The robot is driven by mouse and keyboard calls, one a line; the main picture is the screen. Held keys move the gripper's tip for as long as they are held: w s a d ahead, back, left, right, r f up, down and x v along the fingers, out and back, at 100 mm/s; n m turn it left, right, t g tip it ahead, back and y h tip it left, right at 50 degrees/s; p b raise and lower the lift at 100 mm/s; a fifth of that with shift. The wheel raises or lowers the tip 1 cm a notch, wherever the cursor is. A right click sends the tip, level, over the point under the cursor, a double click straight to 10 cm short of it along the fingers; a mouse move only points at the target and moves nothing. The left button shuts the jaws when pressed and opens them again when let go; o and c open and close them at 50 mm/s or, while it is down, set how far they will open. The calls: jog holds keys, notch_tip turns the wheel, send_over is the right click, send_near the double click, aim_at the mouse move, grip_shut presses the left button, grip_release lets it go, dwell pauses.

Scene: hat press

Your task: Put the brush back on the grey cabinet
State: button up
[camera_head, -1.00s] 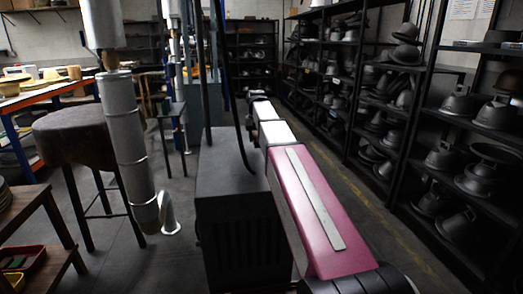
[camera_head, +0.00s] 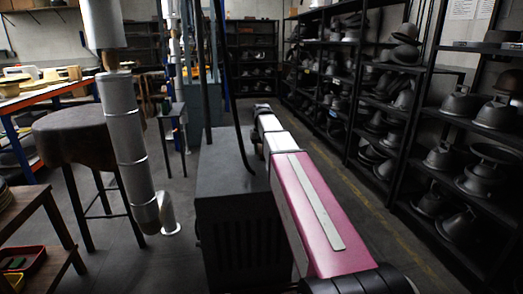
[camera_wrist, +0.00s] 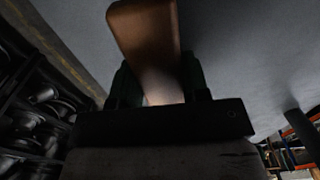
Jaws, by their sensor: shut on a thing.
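The brush shows as a brown wooden block (camera_wrist: 146,35) in the wrist view. My gripper (camera_wrist: 160,82) is shut on it, with a dark finger on either side. Its bristles are not visible. The grey cabinet (camera_head: 222,172) stands in the middle of the head view, dark and box-shaped with a flat top, left of my pink arm. In the head view the far end of my arm is past the cabinet's back right, and the gripper and brush cannot be made out there. A broad grey surface lies behind the brush in the wrist view; I cannot tell whether they touch.
Dark poles and a cable rise behind the cabinet. A round-topped stool (camera_head: 85,132) and a silver pipe (camera_head: 128,150) stand to the left. Black shelves (camera_head: 400,130) of hat forms line the right. Floor between the shelves and my arm is clear.

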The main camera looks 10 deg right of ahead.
aim_at(261, 148)
jog(key=o, duration=0.8)
jog(key=shift+f, duration=0.1)
jog(key=shift+o, duration=0.2)
notch_tip(261, 148, up, 12)
jog(key=shift+r, duration=0.2)
jog(key=shift+d, duration=0.1)
